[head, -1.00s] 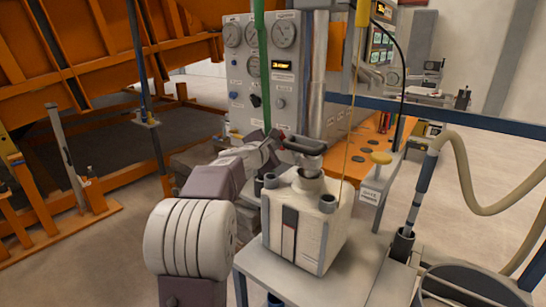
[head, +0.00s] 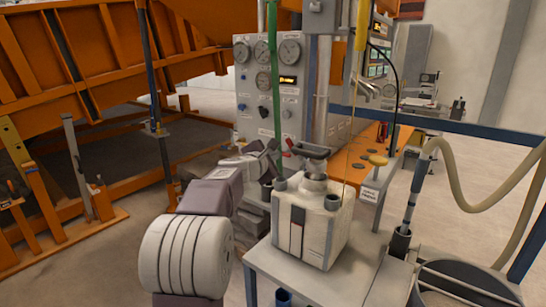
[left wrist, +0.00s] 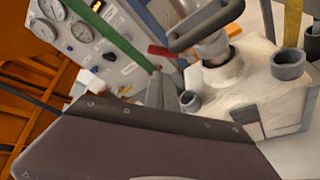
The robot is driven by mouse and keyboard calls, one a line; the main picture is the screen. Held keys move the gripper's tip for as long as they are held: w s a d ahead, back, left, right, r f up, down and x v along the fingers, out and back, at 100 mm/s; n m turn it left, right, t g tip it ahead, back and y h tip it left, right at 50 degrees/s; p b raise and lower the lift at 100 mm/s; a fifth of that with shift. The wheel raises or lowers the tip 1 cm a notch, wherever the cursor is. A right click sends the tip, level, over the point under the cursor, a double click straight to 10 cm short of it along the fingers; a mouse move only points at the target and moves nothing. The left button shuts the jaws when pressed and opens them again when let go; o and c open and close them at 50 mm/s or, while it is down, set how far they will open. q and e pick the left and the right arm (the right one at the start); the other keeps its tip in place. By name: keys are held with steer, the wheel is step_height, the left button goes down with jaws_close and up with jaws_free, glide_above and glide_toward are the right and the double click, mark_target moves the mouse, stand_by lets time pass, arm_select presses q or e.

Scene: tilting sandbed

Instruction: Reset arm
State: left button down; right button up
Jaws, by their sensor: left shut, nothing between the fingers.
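My left arm reaches in from the bottom of the head view. Its gripper (head: 270,166) is beside the upper left of a cream-white box-shaped unit (head: 312,228) with a dark T-shaped handle (head: 309,151) on top. The gripper is small and partly hidden behind my wrist. In the left wrist view, the grey fingers (left wrist: 160,90) are shut and empty, left of the unit's grey cup-like fitting (left wrist: 190,101). The handle (left wrist: 203,25) is above and to the right. I cannot tell whether the gripper touches anything. My right gripper is not in view.
A grey gauge panel (head: 268,85) stands behind the gripper, with a green pole (head: 274,90) in front of it. The unit sits on a grey table (head: 335,283). An orange frame (head: 80,65) fills the left. A beige hose (head: 466,205) hangs at right. Open floor lies at left.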

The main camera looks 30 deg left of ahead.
arm_select(q)
steer(key=s+d+f+m+g+h+p, duration=0.2)
steer(key=s+d+f+m+g, duration=0.15)
steer(key=d+f+m, duration=0.35)
steer(key=s+d+f+m+g+h+p, duration=0.1)
steer(key=s+d+f+m+g+h, duration=0.15)
steer(key=s+d+f+m, duration=0.5)
steer(key=s+d+f+m+g+p, duration=0.1)
steer(key=s+d+f+m+g, duration=0.2)
steer(key=s+f+m, duration=0.3)
steer(key=s+d+f+m+g+y+p, duration=0.1)
steer(key=s+d+f+m+g, duration=0.3)
steer(key=s+f, duration=0.4)
steer(key=s+m+g, duration=0.1)
steer(key=s+m, duration=0.1)
steer(key=s, duration=0.4)
steer(key=shift+s+d+f+m+p, duration=0.15)
steer(key=shift+s+d+m+p, duration=0.05)
steer(key=shift+m+p, duration=0.15)
steer(key=shift+y, duration=0.25)
